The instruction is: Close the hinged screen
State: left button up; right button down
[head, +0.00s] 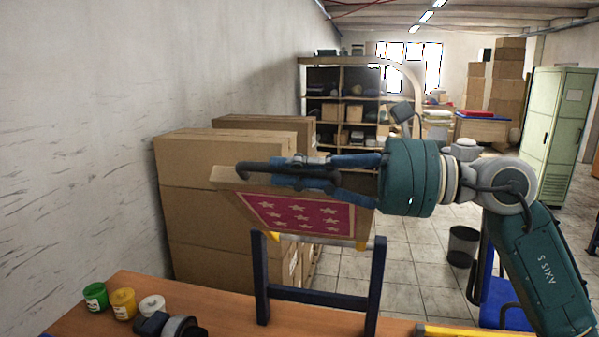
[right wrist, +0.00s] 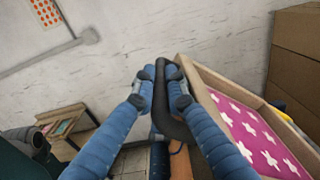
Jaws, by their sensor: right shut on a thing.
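The hinged screen (head: 296,212) is a wooden frame with a pink panel of white stars. It is raised and tilted above a dark blue stand (head: 376,285) on the table. My right gripper (head: 278,168) is at the screen's upper edge, its blue fingers shut on the screen's dark handle (head: 228,167). In the right wrist view, the two fingertips (right wrist: 161,76) close around the dark handle (right wrist: 170,124), and the starry screen (right wrist: 255,135) is to the right. What lies under the screen is mostly hidden. My left gripper does not show.
Green (head: 95,296), orange (head: 123,302) and white (head: 151,306) jars stand at the left of the wooden table (head: 235,318). A dark grey object at the bottom edge is cut off. Stacked cardboard boxes (head: 195,220) stand behind. Tiled floor is open to the right.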

jog(key=s+a+f+n+b, duration=0.2)
jog(key=s+f+n+b, duration=0.2)
jog(key=s+f+b, duration=0.4)
notch_tip(320, 180, down, 6)
jog(key=b, duration=0.6)
jog(key=shift+s+a+r+n, duration=0.2)
jog(key=shift+a+n, duration=0.1)
jog(key=shift+a, duration=0.05)
jog(key=c, duration=1.8)
grip_release()
jog(key=shift+d, duration=0.1)
jog(key=shift+o, duration=0.2)
jog(key=v, duration=1.2)
